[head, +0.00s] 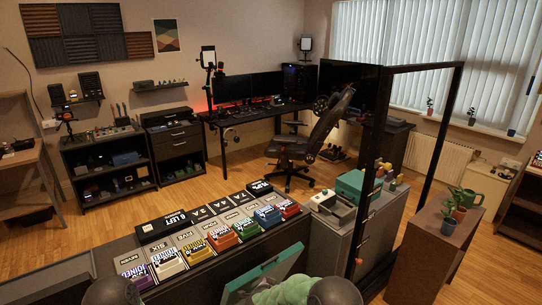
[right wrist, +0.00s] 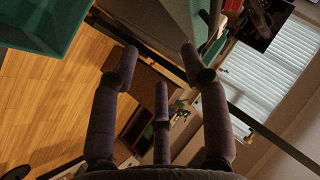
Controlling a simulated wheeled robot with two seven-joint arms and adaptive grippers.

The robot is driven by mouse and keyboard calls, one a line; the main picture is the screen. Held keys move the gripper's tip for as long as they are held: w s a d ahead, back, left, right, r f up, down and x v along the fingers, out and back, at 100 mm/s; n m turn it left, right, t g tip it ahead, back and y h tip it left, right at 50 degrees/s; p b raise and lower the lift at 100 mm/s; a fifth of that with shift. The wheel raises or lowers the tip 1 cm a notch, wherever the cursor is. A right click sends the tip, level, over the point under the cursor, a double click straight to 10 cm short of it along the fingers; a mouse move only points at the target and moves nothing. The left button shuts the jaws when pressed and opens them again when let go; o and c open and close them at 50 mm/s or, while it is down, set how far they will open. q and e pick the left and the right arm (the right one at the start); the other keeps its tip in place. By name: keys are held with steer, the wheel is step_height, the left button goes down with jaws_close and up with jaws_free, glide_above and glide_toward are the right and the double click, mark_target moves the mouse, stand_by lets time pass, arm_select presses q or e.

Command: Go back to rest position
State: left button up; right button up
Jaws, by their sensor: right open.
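My right gripper (right wrist: 160,65) shows in the right wrist view with its dark fingers spread wide apart. It is open, and nothing is between the fingers. A teal container (right wrist: 40,25) is at the upper left of that view, apart from the fingers. In the head view, dark rounded parts of my own body show at the bottom edge. Neither gripper can be made out there, and my left gripper is not in view.
A dark counter (head: 205,262) with rows of coloured, labelled blocks (head: 220,237) stands in front. An open teal box (head: 262,272) with green contents is at bottom centre. A black frame post (head: 368,170) and a plant table (head: 440,235) are right. Wooden floor (head: 225,175) is open beyond.

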steer(key=s+d+f+n+g+y+b, duration=0.1)
steer(key=s+d+f+n+g+y, duration=0.2)
steer(key=s+f, duration=0.5)
steer(key=s+d+f+n+g, duration=0.1)
steer(key=s+d+f+n, duration=0.1)
steer(key=s+d+f, duration=0.55)
steer(key=s+n+g+y+b, duration=0.1)
steer(key=s+n+g+y, duration=0.2)
steer(key=s, duration=2.3)
steer(key=a+n+g, duration=0.1)
steer(key=g, duration=0.1)
steer(key=shift+f+g+y, duration=0.25)
steer(key=shift+g+y, duration=0.05)
steer(key=shift+g, duration=0.1)
steer(key=shift+w, duration=0.1)
